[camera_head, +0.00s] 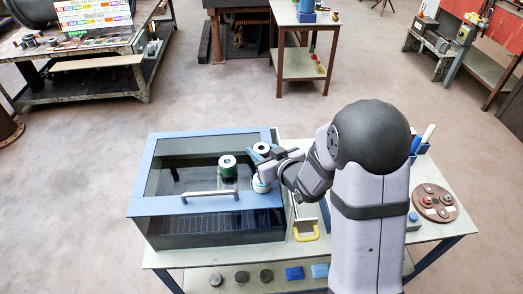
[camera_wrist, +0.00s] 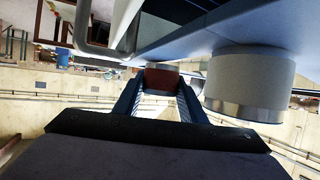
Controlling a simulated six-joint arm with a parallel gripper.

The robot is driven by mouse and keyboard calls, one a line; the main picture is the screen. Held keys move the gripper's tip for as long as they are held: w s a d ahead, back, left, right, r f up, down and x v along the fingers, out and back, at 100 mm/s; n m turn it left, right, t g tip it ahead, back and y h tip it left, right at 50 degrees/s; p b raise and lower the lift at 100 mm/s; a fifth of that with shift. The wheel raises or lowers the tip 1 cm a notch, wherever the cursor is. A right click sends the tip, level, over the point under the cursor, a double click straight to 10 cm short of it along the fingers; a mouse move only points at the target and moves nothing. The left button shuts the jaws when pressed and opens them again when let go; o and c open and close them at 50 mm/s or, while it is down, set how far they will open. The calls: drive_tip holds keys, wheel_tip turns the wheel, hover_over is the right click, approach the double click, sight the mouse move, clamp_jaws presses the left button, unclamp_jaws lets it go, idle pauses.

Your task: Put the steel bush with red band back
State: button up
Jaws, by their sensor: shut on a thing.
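The steel bush with the red band (camera_wrist: 162,79) shows in the wrist view as a dark red patch between my fingertips. My gripper (camera_wrist: 160,88) is shut on it. In the head view my gripper (camera_head: 260,157) is over the right part of the blue-framed case, at a pale ring-shaped bush top (camera_head: 262,149); its band is hidden there. A green-banded bush (camera_head: 228,162) stands to the left of my gripper. Another pale bush (camera_head: 261,184) is just below my gripper in the picture. A large pale cylinder (camera_wrist: 250,82) is close to the right finger in the wrist view.
The blue-framed glass case (camera_head: 150,207) has a metal handle (camera_head: 210,195) at its front. A brown round plate (camera_head: 450,212) with several small parts lies at the right of the table. A yellow-handled item (camera_head: 305,231) lies beside the case. Small parts rest on the lower shelf.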

sight(266, 154)
drive_tip(key=shift+f, duration=0.2)
drive_tip(key=o, duration=1.4)
drive_tip(key=shift+f, duration=0.1)
drive_tip(key=shift+r, duration=0.25)
drive_tip(key=b+v, duration=0.1)
drive_tip(key=v, duration=0.3)
drive_tip(key=shift+s+d, duration=0.2)
drive_tip(key=shift+s, duration=0.15)
drive_tip(key=b+v, duration=0.1)
drive_tip(key=b, duration=0.2)
drive_tip(key=shift+s+d+r, duration=0.1)
drive_tip(key=shift+s, duration=0.25)
drive_tip(key=shift+s+d+r+b, duration=0.2)
drive_tip(key=shift+s+b, duration=0.15)
drive_tip(key=shift+b, duration=0.4)
